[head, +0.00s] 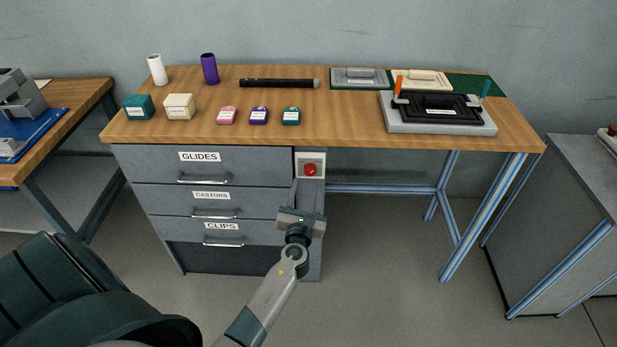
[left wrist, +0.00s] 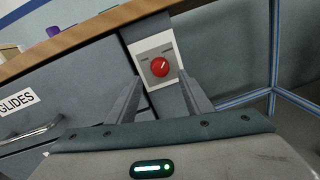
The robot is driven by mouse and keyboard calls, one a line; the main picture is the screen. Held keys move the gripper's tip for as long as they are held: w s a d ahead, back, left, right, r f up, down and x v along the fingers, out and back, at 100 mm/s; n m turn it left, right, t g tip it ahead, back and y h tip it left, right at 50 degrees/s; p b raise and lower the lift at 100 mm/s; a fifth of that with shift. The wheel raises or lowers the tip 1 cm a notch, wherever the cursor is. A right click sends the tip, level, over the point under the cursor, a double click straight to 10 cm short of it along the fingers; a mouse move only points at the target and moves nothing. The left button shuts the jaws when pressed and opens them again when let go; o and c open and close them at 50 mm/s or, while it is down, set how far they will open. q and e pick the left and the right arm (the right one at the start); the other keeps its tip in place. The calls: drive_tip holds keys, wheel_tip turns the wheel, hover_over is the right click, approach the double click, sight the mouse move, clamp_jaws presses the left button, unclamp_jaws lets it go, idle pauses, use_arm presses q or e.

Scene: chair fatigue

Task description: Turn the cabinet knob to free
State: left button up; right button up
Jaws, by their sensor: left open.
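The cabinet knob (head: 310,169) is a red round knob on a white plate (head: 303,158) at the upper right of the grey drawer cabinet, just under the table top. In the left wrist view the red knob (left wrist: 160,67) has a light pointer mark tilted to the upper right, with small labels on its plate too small to read. My left gripper (head: 304,207) is below the knob in the head view. Its two fingers are apart and empty, with the knob showing beyond them in the left wrist view (left wrist: 160,95). My right gripper is not in view.
The cabinet has drawers labelled GLIDES (head: 199,166), CASTORS (head: 187,196) and CLIPS (head: 195,229), all shut, with bar handles. The wooden table top (head: 350,128) overhangs above the knob and carries boxes, rolls and a fixture. Space right of the cabinet is open under the table.

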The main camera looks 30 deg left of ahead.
sight(309, 174)
use_arm(q)
drive_tip(key=shift+x, duration=2.6)
drive_tip(key=c, duration=1.1)
